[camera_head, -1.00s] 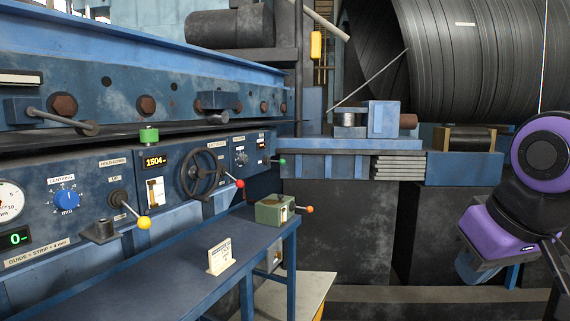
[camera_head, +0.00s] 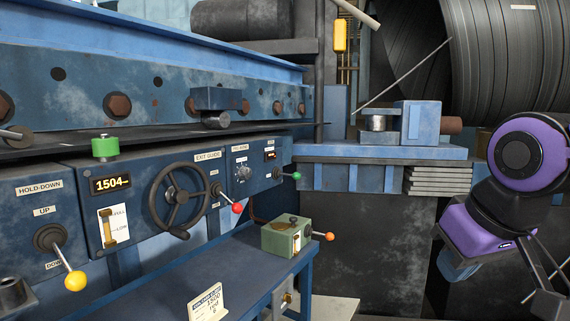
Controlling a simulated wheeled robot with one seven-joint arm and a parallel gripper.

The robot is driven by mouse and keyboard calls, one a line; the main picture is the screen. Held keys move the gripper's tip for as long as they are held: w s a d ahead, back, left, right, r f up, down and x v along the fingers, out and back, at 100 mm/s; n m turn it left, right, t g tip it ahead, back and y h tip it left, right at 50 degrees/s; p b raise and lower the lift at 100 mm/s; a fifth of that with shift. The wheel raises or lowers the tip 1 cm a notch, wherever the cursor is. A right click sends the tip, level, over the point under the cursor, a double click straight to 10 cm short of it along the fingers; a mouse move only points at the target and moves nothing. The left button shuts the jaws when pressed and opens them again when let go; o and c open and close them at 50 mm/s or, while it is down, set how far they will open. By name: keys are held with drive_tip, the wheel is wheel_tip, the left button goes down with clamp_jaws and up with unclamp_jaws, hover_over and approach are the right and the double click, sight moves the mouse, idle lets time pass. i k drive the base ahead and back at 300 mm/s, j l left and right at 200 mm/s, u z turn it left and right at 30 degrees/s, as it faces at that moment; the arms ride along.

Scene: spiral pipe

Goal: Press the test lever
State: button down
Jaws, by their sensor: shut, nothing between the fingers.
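A small green box (camera_head: 287,236) stands on the far end of the blue bench, with a lever ending in an orange knob (camera_head: 330,237) on its right side. I take this to be the test lever; no label on it is readable. The lever sticks out sideways, and nothing touches it. My purple and black arm is at the right edge. The dark end of my gripper (camera_head: 535,277) shows at the lower right, partly cut off, shut and empty. It is well to the right of the lever, apart from it.
The blue bench (camera_head: 193,278) holds a small white card (camera_head: 207,303). The control panel (camera_head: 140,208) at left has a handwheel (camera_head: 177,196) and levers with yellow (camera_head: 75,281), red (camera_head: 237,208) and green (camera_head: 297,175) knobs. Dark floor space lies between bench and arm.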

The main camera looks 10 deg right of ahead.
sight(297, 176)
drive_tip(key=i+l+u, duration=0.25)
drive_tip(key=i+l, duration=0.45)
drive_tip(key=i+l+u, duration=0.2)
drive_tip(key=i+l, duration=0.65)
